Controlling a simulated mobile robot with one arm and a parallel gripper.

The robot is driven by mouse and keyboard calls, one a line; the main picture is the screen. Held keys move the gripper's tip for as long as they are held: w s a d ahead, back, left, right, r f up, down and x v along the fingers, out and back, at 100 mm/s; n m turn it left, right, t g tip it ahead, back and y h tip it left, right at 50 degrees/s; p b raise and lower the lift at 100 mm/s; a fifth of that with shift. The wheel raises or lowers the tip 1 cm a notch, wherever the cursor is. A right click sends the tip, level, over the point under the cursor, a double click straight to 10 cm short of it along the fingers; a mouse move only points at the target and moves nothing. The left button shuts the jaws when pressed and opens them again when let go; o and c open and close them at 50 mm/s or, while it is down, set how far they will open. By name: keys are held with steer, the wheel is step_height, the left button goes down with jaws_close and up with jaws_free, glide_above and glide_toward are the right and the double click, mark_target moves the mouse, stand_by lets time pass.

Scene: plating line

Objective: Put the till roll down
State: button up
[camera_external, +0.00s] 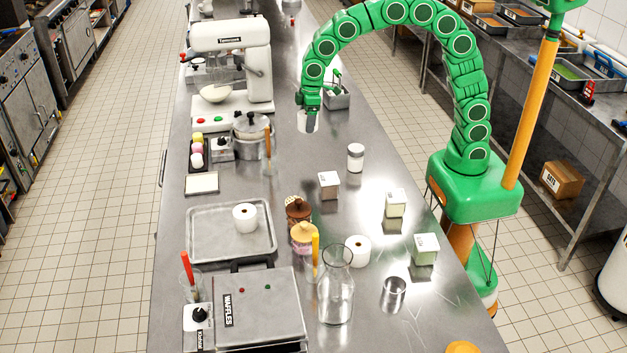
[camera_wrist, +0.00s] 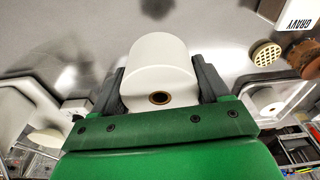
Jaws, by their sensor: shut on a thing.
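My gripper (camera_external: 309,122) is shut on a white till roll (camera_wrist: 158,62), one dark finger on each side of it. The roll's brown core hole faces the wrist camera. In the external view the held roll (camera_external: 301,122) shows partly behind a finger, over the steel counter (camera_external: 300,165), right of the mixer. I cannot tell whether it touches the counter. A second till roll (camera_external: 245,218) stands on a metal tray (camera_external: 200,247). A third till roll (camera_external: 357,250) stands on the counter near the glass carafe.
A stand mixer (camera_external: 232,65) and a lidded pot (camera_external: 251,133) stand left of my gripper. A small metal pan (camera_external: 338,100) is close on its right. A white-lidded jar (camera_external: 355,157) and a carton (camera_external: 329,185) stand nearer the camera. Bare counter lies between pot and jar.

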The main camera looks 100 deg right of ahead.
steer(key=w+a, duration=0.2)
steer(key=w, duration=0.3)
steer(key=s+a+n, duration=0.2)
steer(key=s+a, duration=0.4)
steer(key=a, duration=0.7)
steer(key=s+a+n, duration=0.2)
steer(key=s+a, duration=1)
glide_above(324, 218)
steer(key=shift+y, duration=0.3)
steer(key=f, duration=0.5)
steer(key=s+f, duration=0.1)
steer(key=f, duration=0.2)
steer(key=shift+d+f, duration=0.25)
steer(key=shift+f, duration=0.05)
steer(key=shift+w+f, duration=0.2)
steer(key=shift+f, duration=0.05)
steer(key=shift+w+a+f, duration=0.1)
steer(key=shift+f, duration=1.55)
steer(key=shift+f, duration=0.15)
steer(key=o, duration=1.1)
